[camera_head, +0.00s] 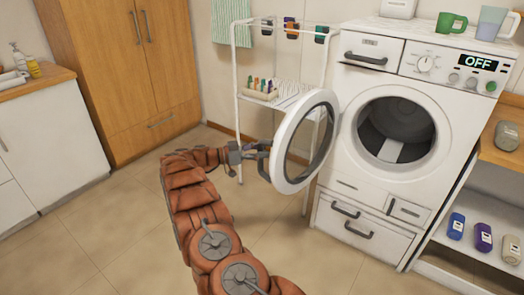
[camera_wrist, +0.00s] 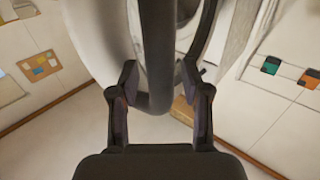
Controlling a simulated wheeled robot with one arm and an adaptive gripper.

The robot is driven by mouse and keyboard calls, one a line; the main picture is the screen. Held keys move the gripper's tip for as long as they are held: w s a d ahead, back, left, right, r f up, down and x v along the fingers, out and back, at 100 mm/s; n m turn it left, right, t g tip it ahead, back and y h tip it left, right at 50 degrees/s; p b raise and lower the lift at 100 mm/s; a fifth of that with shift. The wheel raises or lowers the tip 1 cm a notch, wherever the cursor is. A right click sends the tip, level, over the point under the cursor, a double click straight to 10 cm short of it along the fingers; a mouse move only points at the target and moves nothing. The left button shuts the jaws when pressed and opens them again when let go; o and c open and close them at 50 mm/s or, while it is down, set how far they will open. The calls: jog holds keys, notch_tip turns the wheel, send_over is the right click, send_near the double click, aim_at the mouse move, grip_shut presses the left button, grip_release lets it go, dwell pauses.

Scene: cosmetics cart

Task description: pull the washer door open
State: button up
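The white washer (camera_head: 375,205) stands at the right with its round door (camera_head: 284,140) swung well out to the left, so the dark drum opening shows. My gripper (camera_head: 258,150) is at the door's outer left edge. In the wrist view, a dark handle bar (camera_wrist: 158,50) runs down between the two fingertips of my gripper (camera_wrist: 160,80). The fingers are apart, with narrow gaps seeming to show on both sides of the bar. Whether either finger touches it is hard to tell.
A white wire rack (camera_head: 240,75) stands behind the door, close to my gripper. A wooden wardrobe (camera_head: 125,70) is at the back left. A shelf with several bottles (camera_head: 483,237) is right of the washer. The tiled floor (camera_head: 130,225) at the left is clear.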

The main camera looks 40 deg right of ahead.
jog(key=shift+a, duration=0.1)
jog(key=v, duration=1.2)
dwell(0.4)
dwell(0.5)
